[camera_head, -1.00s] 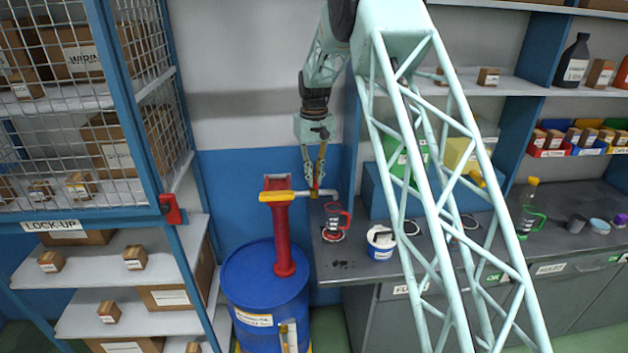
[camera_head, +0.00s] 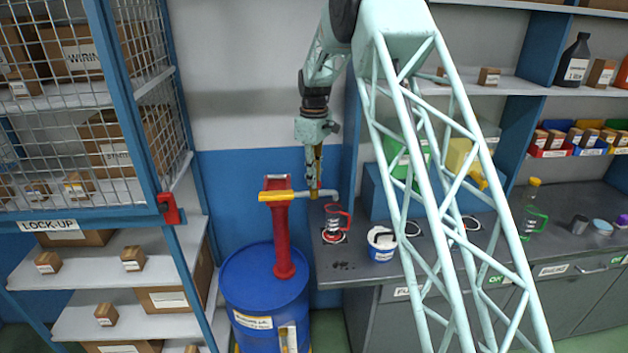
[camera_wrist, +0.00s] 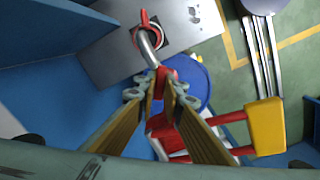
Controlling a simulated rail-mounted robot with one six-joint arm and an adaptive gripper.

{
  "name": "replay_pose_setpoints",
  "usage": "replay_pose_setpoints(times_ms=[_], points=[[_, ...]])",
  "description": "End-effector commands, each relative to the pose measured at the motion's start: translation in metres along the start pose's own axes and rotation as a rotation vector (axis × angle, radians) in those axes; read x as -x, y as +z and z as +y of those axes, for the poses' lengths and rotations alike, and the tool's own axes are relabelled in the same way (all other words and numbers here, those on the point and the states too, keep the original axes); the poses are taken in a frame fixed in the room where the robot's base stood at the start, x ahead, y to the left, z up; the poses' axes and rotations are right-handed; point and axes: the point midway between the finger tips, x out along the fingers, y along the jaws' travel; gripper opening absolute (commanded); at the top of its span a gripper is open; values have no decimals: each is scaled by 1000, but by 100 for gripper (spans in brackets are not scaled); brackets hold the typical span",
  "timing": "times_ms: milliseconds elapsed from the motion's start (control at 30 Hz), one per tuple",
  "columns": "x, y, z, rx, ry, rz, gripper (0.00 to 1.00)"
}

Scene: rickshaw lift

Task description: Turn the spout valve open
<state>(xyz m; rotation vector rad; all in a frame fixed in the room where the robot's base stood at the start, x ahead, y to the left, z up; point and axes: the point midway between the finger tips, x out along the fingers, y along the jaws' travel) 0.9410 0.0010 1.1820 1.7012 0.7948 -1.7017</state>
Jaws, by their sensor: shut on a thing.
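My gripper (camera_head: 315,190) points down at the grey spout (camera_head: 326,193), which runs right from the top of the red pump (camera_head: 283,235). In the wrist view, my fingertips (camera_wrist: 164,88) are shut on a small red part at the spout's base, which looks like the spout valve (camera_wrist: 168,72). The fingers hide most of it, so I cannot tell how far it is turned. The spout's bent end (camera_wrist: 148,45) hangs over a red-rimmed jug (camera_head: 337,219) on the bench.
The pump stands on a blue drum (camera_head: 262,290); a yellow grip (camera_wrist: 267,126) on red bars is near my fingers. A white tub (camera_head: 381,245) stands right of the jug on the grey bench (camera_head: 345,268). A mesh lock-up cabinet (camera_head: 160,195) stands at left.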

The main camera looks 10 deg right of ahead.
Motion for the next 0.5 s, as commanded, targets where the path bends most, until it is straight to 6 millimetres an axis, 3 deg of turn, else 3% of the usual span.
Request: replay_pose_setpoints(times_ms=[500], points=[[0, 0, 0, 387, 1, 0, 0]])
